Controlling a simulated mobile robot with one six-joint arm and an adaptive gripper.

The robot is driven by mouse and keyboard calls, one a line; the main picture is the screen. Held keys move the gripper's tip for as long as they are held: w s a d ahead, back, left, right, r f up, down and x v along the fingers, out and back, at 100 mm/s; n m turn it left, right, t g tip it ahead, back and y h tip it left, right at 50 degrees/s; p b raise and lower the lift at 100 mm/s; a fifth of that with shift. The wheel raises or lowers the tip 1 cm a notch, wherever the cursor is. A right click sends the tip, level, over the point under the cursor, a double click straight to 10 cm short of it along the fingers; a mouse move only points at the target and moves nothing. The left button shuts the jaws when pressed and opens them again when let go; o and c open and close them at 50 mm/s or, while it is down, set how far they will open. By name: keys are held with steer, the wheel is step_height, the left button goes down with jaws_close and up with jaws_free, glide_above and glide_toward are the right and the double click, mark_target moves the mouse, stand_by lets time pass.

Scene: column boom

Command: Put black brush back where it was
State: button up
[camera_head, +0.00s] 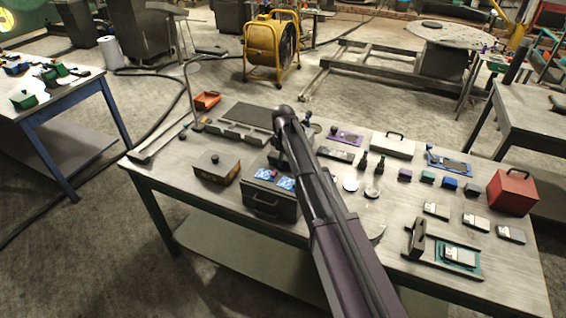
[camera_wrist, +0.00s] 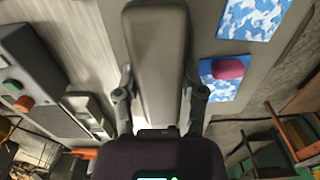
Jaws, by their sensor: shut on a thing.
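My gripper (camera_wrist: 161,94) shows in the wrist view with one finger on each side of a long, dark grey block with rounded corners. It is shut on this block, which I take to be the black brush (camera_wrist: 158,45); no bristles show. The brush extends from the fingers to the top of the wrist view. I cannot tell whether it touches the surface behind it. In the head view my own arm reaches over the table, and the fingers and brush are hidden or cannot be made out.
The workbench (camera_head: 165,185) carries a dark case (camera_head: 272,207) with blue-and-white patterned pads (camera_head: 267,175). A brown box (camera_head: 217,167) stands left of it. A red box (camera_head: 511,191) and several small blocks stand at the right. A pink piece (camera_wrist: 229,68) lies on one pad.

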mark_target(284, 157)
steer(key=shift+f, duration=0.2)
steer(key=o, duration=1)
steer(key=shift+r, duration=0.3)
step_height(284, 157, up, 12)
steer(key=p, duration=1.2)
steer(key=shift+f, duration=0.1)
steer(key=shift+s+d, duration=0.1)
stand_by(0.3)
steer(key=s+d+m, duration=0.4)
steer(key=s+d, duration=0.3)
steer(key=s, duration=0.1)
steer(key=s+d+m, duration=0.5)
steer(key=s+d, duration=0.3)
steer(key=s, duration=0.1)
steer(key=s+d+m, duration=0.5)
steer(key=s+d, duration=0.2)
steer(key=s, duration=0.1)
steer(key=shift+s+d, duration=0.3)
steer(key=shift+s, duration=0.1)
